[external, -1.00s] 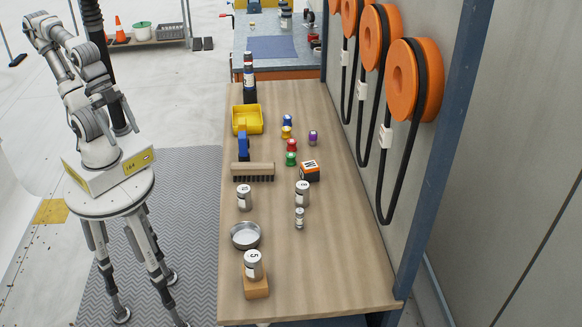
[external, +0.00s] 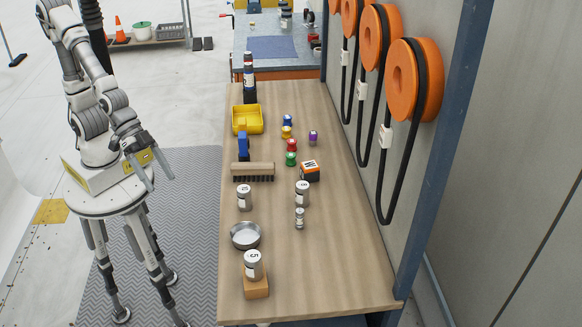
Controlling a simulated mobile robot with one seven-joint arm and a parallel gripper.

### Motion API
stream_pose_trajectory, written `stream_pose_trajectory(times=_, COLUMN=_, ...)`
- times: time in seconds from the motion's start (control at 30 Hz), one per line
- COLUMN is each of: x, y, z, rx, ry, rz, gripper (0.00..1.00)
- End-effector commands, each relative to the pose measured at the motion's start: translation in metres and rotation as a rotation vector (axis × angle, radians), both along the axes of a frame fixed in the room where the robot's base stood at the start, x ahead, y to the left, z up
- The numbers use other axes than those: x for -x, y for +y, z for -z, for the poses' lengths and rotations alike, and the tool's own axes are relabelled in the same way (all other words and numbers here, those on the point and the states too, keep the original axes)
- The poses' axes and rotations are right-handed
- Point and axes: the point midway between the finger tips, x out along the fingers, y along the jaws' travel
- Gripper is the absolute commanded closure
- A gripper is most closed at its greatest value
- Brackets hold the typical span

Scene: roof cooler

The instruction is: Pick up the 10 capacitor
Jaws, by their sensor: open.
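Several silver capacitor cans with white labels stand on the wooden bench. One can (external: 244,198) stands left of the middle; its label is small and may read 10. Another can (external: 302,193) stands to its right, with a smaller can (external: 299,218) just in front of that one. A can marked 5 (external: 253,264) stands on a wooden block (external: 256,287) near the front. My gripper (external: 159,177) is open and empty, off the bench's left side, apart from all the cans.
A round metal dish (external: 245,236) lies between the left can and the block. A brush (external: 252,170), an orange-black box (external: 309,171), several coloured caps, a blue item (external: 243,146) and a yellow bin (external: 247,119) sit farther back. Orange reels (external: 415,80) with hanging black cables line the right wall. The bench's front right is clear.

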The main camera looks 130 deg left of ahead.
Motion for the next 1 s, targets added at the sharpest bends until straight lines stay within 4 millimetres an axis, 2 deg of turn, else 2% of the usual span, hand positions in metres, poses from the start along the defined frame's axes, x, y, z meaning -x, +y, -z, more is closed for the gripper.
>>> stream_pose_trajectory(times=0.03, x=-0.010, y=0.003, z=0.013, rx=0.010, ry=-0.008, rz=-0.036, gripper=0.11)
stream_pose_trajectory(times=0.2, x=-0.039, y=0.020, z=0.047, rx=0.023, ry=-0.081, rz=-0.170, gripper=0.11)
stream_pose_trajectory(times=0.33, x=-0.052, y=0.038, z=0.074, rx=0.009, ry=-0.139, rz=-0.274, gripper=0.11)
stream_pose_trajectory(times=0.47, x=-0.057, y=0.059, z=0.100, rx=-0.028, ry=-0.197, rz=-0.372, gripper=0.11)
stream_pose_trajectory(times=0.73, x=-0.043, y=0.104, z=0.144, rx=-0.171, ry=-0.330, rz=-0.531, gripper=0.11)
stream_pose_trajectory(times=1.0, x=-0.007, y=0.135, z=0.167, rx=-0.383, ry=-0.478, rz=-0.591, gripper=0.11)
